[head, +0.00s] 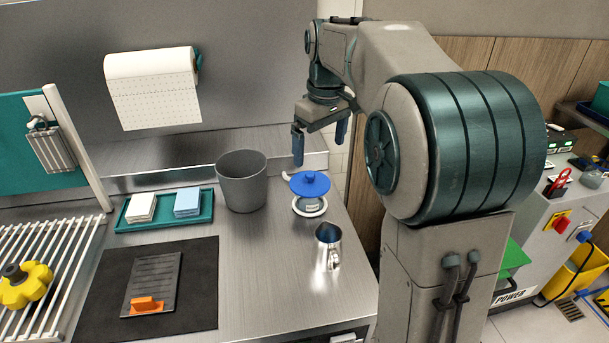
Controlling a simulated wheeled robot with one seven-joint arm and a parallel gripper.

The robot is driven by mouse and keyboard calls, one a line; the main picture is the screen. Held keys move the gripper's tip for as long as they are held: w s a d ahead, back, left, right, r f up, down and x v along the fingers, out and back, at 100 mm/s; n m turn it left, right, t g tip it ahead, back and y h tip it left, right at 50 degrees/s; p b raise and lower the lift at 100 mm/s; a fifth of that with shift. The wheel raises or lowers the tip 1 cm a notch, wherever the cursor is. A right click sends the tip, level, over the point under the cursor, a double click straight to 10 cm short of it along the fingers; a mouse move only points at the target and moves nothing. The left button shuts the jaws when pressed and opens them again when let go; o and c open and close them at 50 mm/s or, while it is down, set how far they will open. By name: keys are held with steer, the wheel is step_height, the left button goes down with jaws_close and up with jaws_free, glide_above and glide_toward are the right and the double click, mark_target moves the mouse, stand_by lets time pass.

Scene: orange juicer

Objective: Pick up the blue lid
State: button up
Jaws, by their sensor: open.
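The blue lid (310,183) is a round disc with a small knob on top. It lies over a small round white device with a display (309,206), near the right end of the steel counter. My gripper (320,148) is open and empty, with its two blue fingers pointing down. In the picture it is above the lid and apart from it. The exact height gap and depth offset cannot be told from this one view.
A grey bin (242,182) stands left of the lid, and a metal jug (328,246) stands in front of it. A teal tray (166,224) with cloths, a black mat (195,315) and a paper roll (153,88) are further left. Bare counter lies around the jug.

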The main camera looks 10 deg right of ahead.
steer(key=w+n, duration=0.2)
steer(key=w, duration=0.5)
glide_above(310, 173)
steer(key=shift+n+g, duration=0.4)
steer(key=f, duration=0.8)
steer(key=shift+a+f+b, duration=0.2)
steer(key=shift+f+b, duration=0.1)
steer(key=shift+b, duration=0.1)
steer(key=shift+d+f, duration=0.2)
steer(key=shift+f, duration=2.45)
steer(key=c, duration=0.6)
